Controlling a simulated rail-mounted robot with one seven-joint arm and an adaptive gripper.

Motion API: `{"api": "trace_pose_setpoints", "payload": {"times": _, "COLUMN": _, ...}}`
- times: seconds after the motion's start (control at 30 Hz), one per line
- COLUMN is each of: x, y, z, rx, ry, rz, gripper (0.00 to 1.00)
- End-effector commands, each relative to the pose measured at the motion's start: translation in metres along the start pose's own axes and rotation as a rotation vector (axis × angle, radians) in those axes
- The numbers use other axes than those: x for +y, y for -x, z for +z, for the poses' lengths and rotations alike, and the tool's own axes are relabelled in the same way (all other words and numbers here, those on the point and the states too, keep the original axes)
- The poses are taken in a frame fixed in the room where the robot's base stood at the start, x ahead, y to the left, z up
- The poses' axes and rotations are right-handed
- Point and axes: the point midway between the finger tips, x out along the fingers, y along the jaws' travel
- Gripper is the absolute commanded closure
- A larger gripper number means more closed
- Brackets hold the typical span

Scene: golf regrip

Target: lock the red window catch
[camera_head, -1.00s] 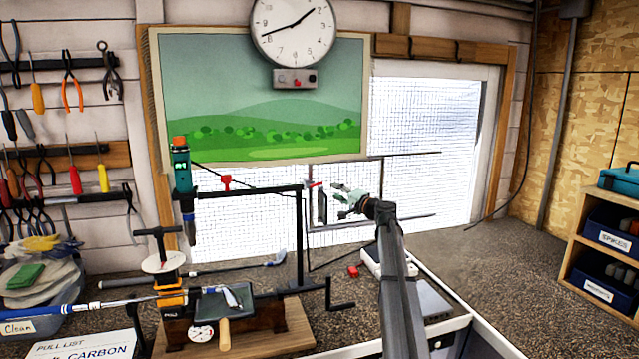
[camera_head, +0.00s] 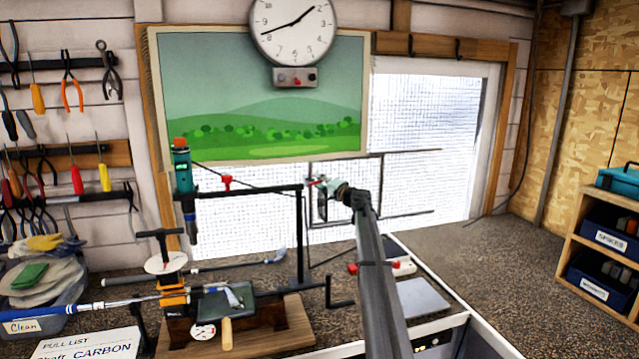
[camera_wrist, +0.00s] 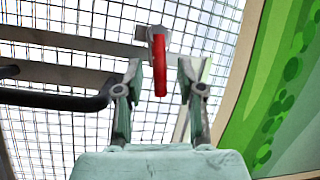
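The red window catch (camera_wrist: 160,62) shows as a red lever on a pale mount in front of the meshed window. In the head view only a small red piece of the catch (camera_head: 315,183) shows, just left of my gripper (camera_head: 324,200). In the wrist view my gripper (camera_wrist: 159,84) is open, with one finger on each side of the red lever. The lever's tip lies between the fingers, with gaps visible on both sides. I cannot tell how deep it sits between them.
A black stand (camera_head: 299,240) rises left of my arm. A wall clock (camera_head: 292,28) hangs above.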

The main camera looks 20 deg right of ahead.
Motion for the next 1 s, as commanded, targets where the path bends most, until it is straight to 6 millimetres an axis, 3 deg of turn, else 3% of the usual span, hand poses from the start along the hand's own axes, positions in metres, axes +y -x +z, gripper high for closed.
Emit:
{"api": "trace_pose_setpoints", "payload": {"times": 0.03, "x": 0.0, "y": 0.0, "z": 0.0, "rx": 0.0, "ry": 0.0, "rz": 0.0, "gripper": 0.76}}
{"api": "trace_pose_setpoints", "payload": {"times": 0.1, "x": 0.0, "y": 0.0, "z": 0.0, "rx": 0.0, "ry": 0.0, "rz": 0.0, "gripper": 1.0}}
{"api": "trace_pose_setpoints", "payload": {"times": 0.47, "x": 0.005, "y": 0.001, "z": 0.001, "rx": 0.005, "ry": -0.023, "rz": -0.01, "gripper": 1.0}}
{"api": "trace_pose_setpoints", "payload": {"times": 0.73, "x": 0.014, "y": 0.002, "z": 0.003, "rx": 0.033, "ry": -0.149, "rz": -0.062, "gripper": 1.0}}
{"api": "trace_pose_setpoints", "payload": {"times": 1.0, "x": 0.011, "y": 0.002, "z": 0.002, "rx": 0.048, "ry": -0.225, "rz": -0.093, "gripper": 1.0}}
